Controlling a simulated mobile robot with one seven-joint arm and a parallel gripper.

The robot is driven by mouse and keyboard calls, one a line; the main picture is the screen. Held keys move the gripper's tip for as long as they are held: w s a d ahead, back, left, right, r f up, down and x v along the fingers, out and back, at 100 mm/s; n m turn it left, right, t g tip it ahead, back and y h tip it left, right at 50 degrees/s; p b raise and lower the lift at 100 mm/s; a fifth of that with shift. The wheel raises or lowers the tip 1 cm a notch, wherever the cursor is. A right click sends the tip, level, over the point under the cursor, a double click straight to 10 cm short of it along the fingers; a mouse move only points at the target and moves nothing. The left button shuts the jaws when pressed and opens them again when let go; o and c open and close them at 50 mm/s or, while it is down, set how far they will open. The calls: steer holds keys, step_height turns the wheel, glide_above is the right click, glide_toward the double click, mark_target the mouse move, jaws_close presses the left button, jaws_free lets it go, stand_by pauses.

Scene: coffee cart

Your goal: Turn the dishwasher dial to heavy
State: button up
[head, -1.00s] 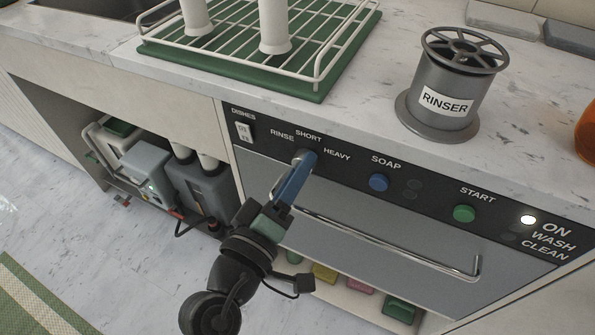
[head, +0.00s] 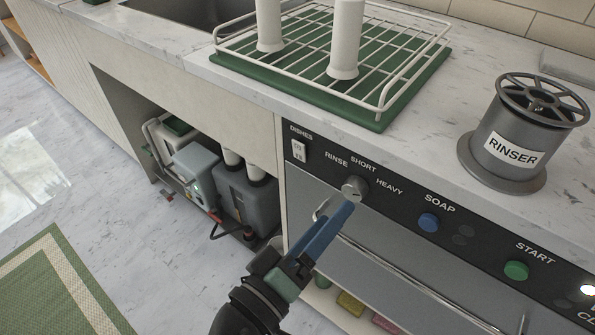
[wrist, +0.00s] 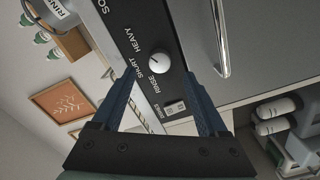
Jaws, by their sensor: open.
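The dishwasher dial (head: 354,188) is a round, light metal knob on the black control panel (head: 408,205). RINSE, SHORT and HEAVY are printed in an arc around it, HEAVY to its right. It also shows in the wrist view (wrist: 159,63), with a small dark mark on its face; I cannot tell for sure which label the mark points to. My gripper (head: 336,212) has blue fingers and is just below and in front of the dial in the head view. In the wrist view the fingers (wrist: 159,76) are spread and empty, with the dial between and beyond their tips.
A chrome handle bar (head: 430,285) crosses the dishwasher door below the panel. A DISHES switch (head: 299,150) is left of the dial; the blue SOAP button (head: 428,223) and green START button (head: 516,271) are to the right. A dish rack (head: 330,60) and a RINSER (head: 515,145) stand above.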

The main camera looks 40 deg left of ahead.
steer(key=s, duration=0.7)
steer(key=shift+s+a+b, duration=0.15)
steer(key=shift+s+b, duration=0.2)
steer(key=shift+s, duration=0.05)
